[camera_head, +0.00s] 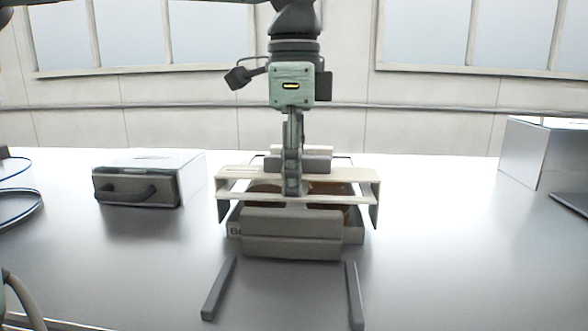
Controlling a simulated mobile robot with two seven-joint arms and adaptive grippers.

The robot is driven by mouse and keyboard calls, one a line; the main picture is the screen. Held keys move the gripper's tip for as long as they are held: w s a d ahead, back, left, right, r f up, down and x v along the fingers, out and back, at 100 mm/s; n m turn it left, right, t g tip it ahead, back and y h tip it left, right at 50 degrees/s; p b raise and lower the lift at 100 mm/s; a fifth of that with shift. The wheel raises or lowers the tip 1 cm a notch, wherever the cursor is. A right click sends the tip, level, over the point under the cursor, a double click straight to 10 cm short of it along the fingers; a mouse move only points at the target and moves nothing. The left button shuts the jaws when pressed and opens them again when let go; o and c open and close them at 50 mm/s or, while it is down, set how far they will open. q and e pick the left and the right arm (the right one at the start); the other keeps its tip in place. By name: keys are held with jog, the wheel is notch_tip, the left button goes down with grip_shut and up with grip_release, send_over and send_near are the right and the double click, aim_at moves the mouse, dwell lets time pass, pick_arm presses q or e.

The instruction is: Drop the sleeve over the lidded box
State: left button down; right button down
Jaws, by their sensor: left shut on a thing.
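My left gripper (292,187) comes down at the centre and is shut on the cream sleeve (240,173). The sleeve is a wide band with an open middle and short side walls hanging down at left and right. It is level, above and overlapping the grey box (236,236). I cannot tell whether the sleeve touches the box. A grey panel (292,246) shows at the front of the box. Brown rounded shapes (328,187) show through the sleeve's opening. The gripper and sleeve hide much of the box top. My right gripper is not in view.
Two dark bars (219,290) and (355,296) lie on the metal table in front of the box. A grey case with a handle (135,188) stands at left. A large silvery box (535,155) stands at right. Dark cable-like loops (18,208) lie at far left.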

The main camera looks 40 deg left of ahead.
pick_arm(q)
jog(key=shift+s+f, duration=0.1)
jog(key=shift+f, duration=0.25)
jog(key=shift+a+r, duration=0.1)
jog(key=shift+a, duration=0.05)
jog(key=shift+w+a+p, duration=0.1)
jog(key=shift+w+p, duration=0.1)
jog(key=shift+p, duration=0.1)
dwell(0.4)
jog(key=c, duration=0.9)
grip_release()
jog(key=shift+w, duration=0.1)
jog(key=shift+o, duration=0.6)
jog(key=o, duration=0.7)
